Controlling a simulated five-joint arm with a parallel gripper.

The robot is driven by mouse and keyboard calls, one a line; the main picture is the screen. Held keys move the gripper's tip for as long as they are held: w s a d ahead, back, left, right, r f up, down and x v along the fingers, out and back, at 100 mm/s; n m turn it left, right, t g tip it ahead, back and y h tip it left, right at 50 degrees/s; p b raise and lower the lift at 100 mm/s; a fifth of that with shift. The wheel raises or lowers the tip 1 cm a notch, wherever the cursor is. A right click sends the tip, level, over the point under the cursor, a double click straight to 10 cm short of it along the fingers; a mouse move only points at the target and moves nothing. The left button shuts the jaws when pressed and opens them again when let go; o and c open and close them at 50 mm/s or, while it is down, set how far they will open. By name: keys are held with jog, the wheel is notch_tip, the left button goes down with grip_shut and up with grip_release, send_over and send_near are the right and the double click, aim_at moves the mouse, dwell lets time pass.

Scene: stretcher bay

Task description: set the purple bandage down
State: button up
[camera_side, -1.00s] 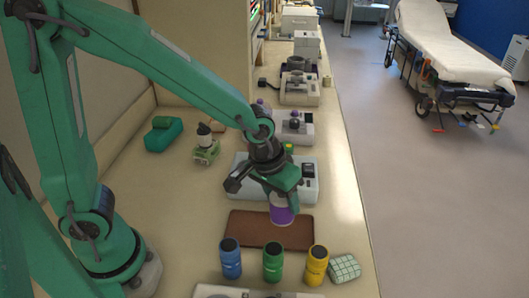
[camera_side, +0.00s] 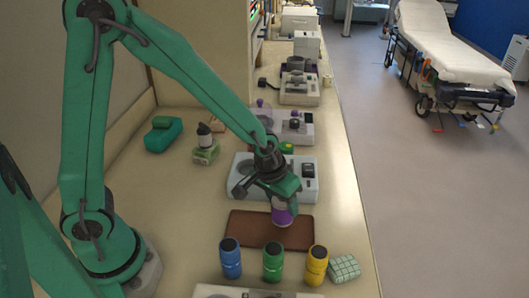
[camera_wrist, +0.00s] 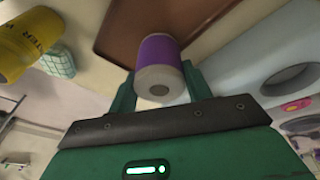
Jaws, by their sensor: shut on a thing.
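The purple bandage (camera_side: 282,216), a roll with a purple band and pale ends, is between the jaws of my gripper (camera_side: 281,200). In the wrist view the purple bandage (camera_wrist: 158,55) sits between the two green fingers of my gripper (camera_wrist: 158,80), its pale round end facing the camera. My gripper is shut on it. The bandage is over the brown mat (camera_side: 245,229), which also shows behind it in the wrist view (camera_wrist: 118,30). I cannot tell whether the bandage touches the mat.
A grey device (camera_side: 243,187) stands behind the mat. The counter's right edge is close.

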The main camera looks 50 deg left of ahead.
jog(key=shift+f, duration=0.35)
jog(key=shift+f, duration=0.55)
jog(key=o, duration=1)
jog(key=shift+r, duration=0.1)
jog(key=shift+r, duration=0.65)
jog(key=v, duration=1.1)
jog(key=shift+s+r, duration=0.2)
jog(key=shift+r, duration=0.15)
